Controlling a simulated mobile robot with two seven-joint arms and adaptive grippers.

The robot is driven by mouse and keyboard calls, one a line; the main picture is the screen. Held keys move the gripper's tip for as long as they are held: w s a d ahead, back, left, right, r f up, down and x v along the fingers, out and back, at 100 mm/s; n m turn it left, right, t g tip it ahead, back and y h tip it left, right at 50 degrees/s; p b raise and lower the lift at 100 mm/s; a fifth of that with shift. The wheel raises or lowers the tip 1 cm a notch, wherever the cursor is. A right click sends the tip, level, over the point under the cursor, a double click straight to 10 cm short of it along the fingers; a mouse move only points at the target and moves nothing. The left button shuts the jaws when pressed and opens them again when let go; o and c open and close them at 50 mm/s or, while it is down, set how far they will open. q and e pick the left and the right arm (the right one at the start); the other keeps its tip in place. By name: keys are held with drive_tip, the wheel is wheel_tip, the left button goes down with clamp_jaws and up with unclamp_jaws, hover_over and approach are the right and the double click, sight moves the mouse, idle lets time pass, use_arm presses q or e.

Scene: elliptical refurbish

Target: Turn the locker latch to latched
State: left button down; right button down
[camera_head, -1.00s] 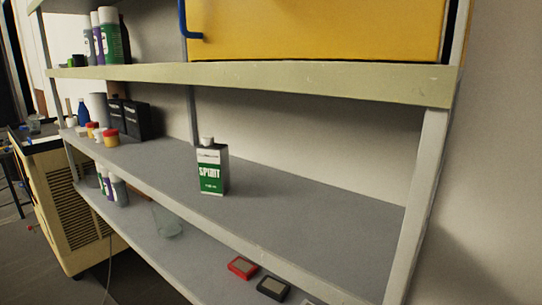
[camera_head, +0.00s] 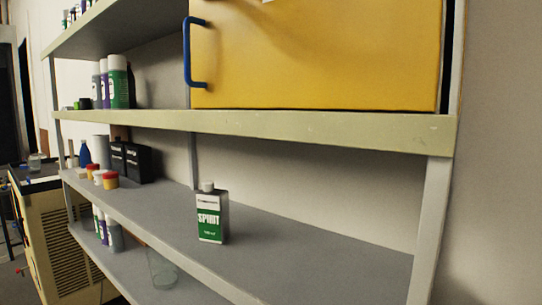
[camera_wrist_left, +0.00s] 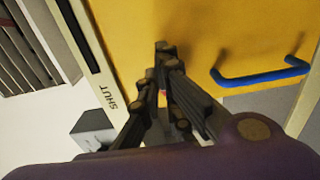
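The yellow locker (camera_head: 320,55) stands on the upper shelf in the head view, cut off by the top edge. Its blue handle (camera_head: 187,55) is at the left of the front. In the left wrist view the yellow front (camera_wrist_left: 240,35) fills the back, with the blue handle (camera_wrist_left: 262,77) at right. A dark strip with a pale edge, marked "SHUT" (camera_wrist_left: 107,97), is at left. My left gripper (camera_wrist_left: 168,56) is before the yellow front, fingertips together, nothing clearly held. I cannot make out the latch; the fingers may hide it. My right gripper is not in view.
A green-and-white SPIRIT can (camera_head: 211,215) stands on the middle shelf (camera_head: 300,260). Spray cans (camera_head: 118,82) stand left of the locker. Black boxes (camera_head: 132,160) and small jars are further left. A grey box (camera_wrist_left: 93,130) shows beside the gripper in the wrist view.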

use_arm(q)
drive_tip(key=shift+d+r, duration=0.15)
drive_tip(key=v, duration=0.5)
drive_tip(key=shift+s+d+p, duration=0.1)
drive_tip(key=shift+s+p, duration=0.25)
drive_tip(key=shift+p, duration=0.05)
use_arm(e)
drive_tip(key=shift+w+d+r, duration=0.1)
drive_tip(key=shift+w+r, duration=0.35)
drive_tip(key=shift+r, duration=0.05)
